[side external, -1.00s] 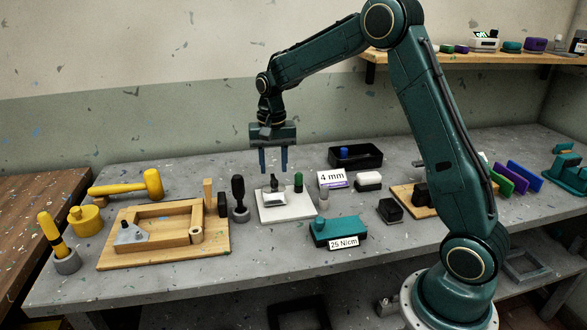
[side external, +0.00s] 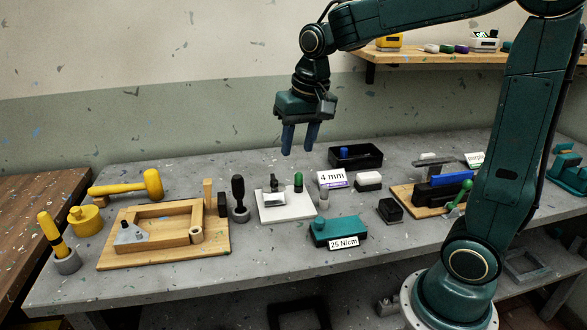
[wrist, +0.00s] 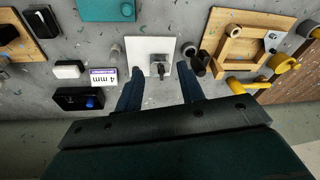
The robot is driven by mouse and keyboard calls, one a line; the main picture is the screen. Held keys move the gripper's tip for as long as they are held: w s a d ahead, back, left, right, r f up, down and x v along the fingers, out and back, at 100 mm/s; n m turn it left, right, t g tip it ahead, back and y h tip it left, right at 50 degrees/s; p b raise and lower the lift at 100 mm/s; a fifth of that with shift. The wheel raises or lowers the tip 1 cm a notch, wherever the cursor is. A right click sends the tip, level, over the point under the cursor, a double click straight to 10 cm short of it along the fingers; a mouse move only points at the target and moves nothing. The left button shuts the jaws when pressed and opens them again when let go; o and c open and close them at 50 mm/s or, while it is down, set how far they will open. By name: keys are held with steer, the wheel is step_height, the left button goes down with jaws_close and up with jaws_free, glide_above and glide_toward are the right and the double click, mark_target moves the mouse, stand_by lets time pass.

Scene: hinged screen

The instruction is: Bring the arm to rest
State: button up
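My gripper (side external: 300,141) hangs in the air above the bench, fingers pointing down. Its two blue fingers are apart with nothing between them, and the wrist view (wrist: 160,88) shows them spread too. Below and in front of it is a white plate (side external: 272,210) with a small grey and black fixture and a green-topped peg. In the wrist view the white plate (wrist: 144,47) lies just beyond the fingertips. The fingers touch nothing.
Left on the bench are a wooden frame board (side external: 110,258), a yellow mallet (side external: 152,183) and a yellow pot (side external: 85,220). A teal box (side external: 335,229), a black tray (side external: 372,160) and a wooden board with a blue-and-black fixture (side external: 405,200) are to the right. A shelf (side external: 410,60) runs behind.

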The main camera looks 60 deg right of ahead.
steer(key=s+a+n+t, duration=0.1)
steer(key=s+a+n, duration=0.1)
steer(key=s, duration=0.6)
steer(key=s+a+n+t, duration=0.2)
steer(key=s+n, duration=0.1)
steer(key=s, duration=0.6)
steer(key=shift+s+a+r+n, duration=0.25)
steer(key=shift+a+r+n, duration=0.05)
steer(key=shift+a+r, duration=0.1)
stand_by(1.2)
